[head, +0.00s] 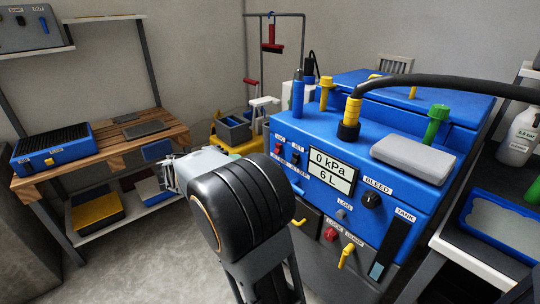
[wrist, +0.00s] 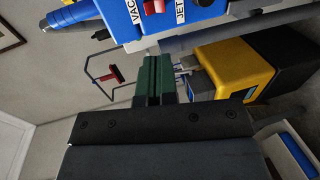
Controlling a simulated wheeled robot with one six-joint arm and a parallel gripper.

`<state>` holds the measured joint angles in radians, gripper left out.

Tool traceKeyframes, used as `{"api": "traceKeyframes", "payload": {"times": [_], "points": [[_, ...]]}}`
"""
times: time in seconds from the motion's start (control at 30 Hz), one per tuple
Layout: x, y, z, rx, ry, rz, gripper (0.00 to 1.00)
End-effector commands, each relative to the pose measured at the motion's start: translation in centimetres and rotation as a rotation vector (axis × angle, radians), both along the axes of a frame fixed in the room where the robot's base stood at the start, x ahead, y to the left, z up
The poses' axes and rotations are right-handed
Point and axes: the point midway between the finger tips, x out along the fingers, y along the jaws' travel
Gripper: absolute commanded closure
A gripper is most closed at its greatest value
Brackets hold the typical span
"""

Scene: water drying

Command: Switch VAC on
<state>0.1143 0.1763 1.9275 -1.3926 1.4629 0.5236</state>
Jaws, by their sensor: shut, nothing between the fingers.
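The blue machine (head: 330,125) stands right of centre in the head view. A small red switch (head: 278,149) sits by the VAC label (head: 280,138) at the left end of its front panel. In the wrist view the red switch (wrist: 152,6) and the VAC label (wrist: 131,12) are at the top edge, partly cut off. The JET label (wrist: 180,11) is beside them. My gripper (wrist: 154,60) is shut and empty, its green fingers below and apart from the panel in that picture. In the head view my arm hides most of it. The switch's position is too small to tell.
The panel display (head: 331,170) reads 0 kPa and 6 L. A BLEED knob (head: 370,201) and a yellow handle (head: 347,255) are further right. A wooden bench (head: 60,172) with a blue tray stands left. A yellow and black unit (wrist: 220,70) lies beyond my fingers.

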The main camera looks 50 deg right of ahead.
Motion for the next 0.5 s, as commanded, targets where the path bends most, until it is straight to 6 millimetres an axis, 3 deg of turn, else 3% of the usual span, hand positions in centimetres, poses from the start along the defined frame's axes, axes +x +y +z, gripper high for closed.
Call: {"api": "traceKeyframes", "payload": {"times": [0.27,0.5], "points": [[-0.3,-1.8,-0.6,0.001,0.000,-0.003,1.00],[-0.8,-6.2,-1.7,0.002,0.001,-0.005,1.00]]}}
